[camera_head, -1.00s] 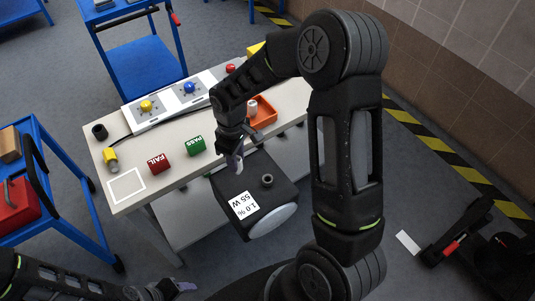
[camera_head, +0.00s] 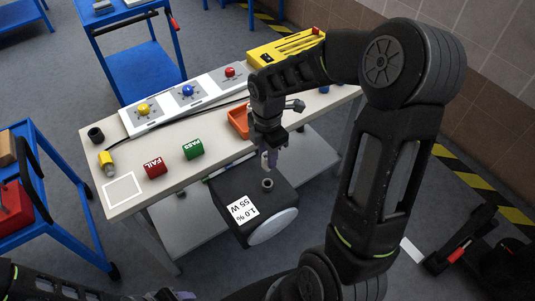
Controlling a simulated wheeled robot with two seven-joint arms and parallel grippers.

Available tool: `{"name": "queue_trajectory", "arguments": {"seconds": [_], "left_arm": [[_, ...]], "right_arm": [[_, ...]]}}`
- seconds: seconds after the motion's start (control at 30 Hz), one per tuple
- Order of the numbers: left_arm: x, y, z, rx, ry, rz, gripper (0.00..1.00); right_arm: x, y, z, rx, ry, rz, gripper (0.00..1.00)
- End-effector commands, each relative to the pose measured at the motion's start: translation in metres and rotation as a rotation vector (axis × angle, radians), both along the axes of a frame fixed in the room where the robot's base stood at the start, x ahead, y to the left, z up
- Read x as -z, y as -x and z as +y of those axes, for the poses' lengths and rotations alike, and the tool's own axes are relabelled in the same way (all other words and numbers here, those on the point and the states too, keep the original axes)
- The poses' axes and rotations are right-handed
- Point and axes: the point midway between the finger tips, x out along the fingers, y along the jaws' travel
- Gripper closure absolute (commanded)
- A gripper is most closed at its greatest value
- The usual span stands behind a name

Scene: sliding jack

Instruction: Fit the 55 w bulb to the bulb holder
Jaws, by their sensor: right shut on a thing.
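A black box-like unit (camera_head: 225,199) with a white label (camera_head: 242,208) reading "1.0 % 55 W" and a pale round lens (camera_head: 273,227) is in front of the table. A short round black socket, apparently the bulb holder (camera_head: 267,184), stands on its top. My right gripper (camera_head: 270,163) points down just above the socket. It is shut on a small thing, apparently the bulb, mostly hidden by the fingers. I cannot tell whether it touches the socket. My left gripper (camera_head: 182,296) is at the bottom edge, partly cut off, away from the unit.
The table (camera_head: 205,172) carries a red FAIL block (camera_head: 155,168), a green PASS block (camera_head: 193,149), a yellow piece (camera_head: 106,160), a black cup (camera_head: 96,134) and an orange tray (camera_head: 237,121). Behind are coloured buttons and a yellow case (camera_head: 283,50). Blue carts stand left and behind.

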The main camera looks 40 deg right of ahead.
Motion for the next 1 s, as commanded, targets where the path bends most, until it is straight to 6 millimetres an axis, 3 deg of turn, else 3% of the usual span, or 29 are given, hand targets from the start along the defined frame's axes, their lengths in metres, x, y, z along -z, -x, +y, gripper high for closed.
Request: {"name": "queue_trajectory", "arguments": {"seconds": [0.7,1.0], "left_arm": [[0.038,0.000,0.000,-0.001,0.000,-0.002,0.45],[0.041,-0.001,0.000,-0.001,0.000,-0.003,0.45]], "right_arm": [[0.053,0.000,0.000,0.001,-0.001,0.000,1.00],[0.058,0.000,0.000,0.001,0.000,0.000,1.00]]}}
